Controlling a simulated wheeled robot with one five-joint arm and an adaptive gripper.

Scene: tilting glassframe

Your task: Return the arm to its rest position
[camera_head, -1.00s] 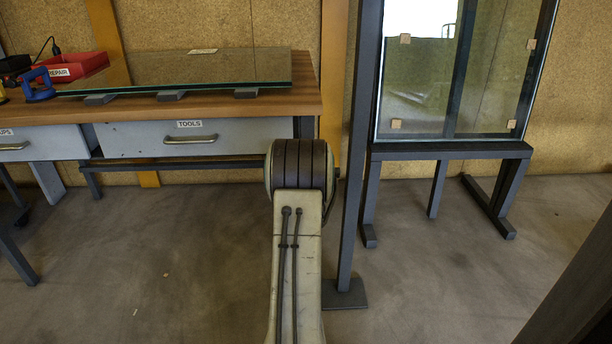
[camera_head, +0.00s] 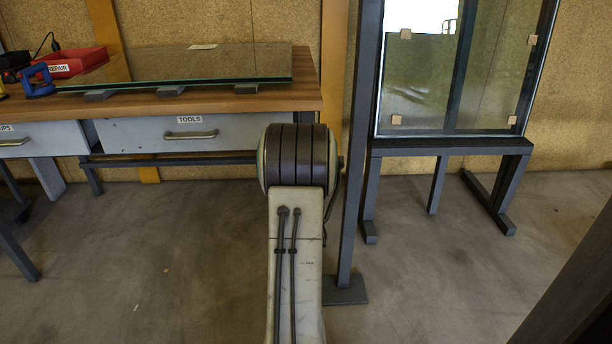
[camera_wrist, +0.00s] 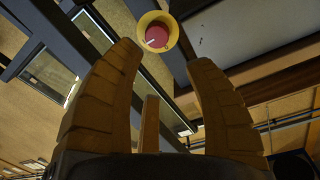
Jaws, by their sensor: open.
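My arm (camera_head: 297,240) rises in the lower middle of the head view, its dark ribbed joint in front of the bench's edge. My gripper is not seen in the head view.
A workbench (camera_head: 290,100) bears a flat glass pane (camera_head: 200,66), a red bin (camera_head: 70,64) and a blue suction cup (camera_head: 38,82). A dark post (camera_head: 352,220) stands close right of my arm. A glazed frame (camera_head: 455,70) stands behind on a stand (camera_head: 450,147).

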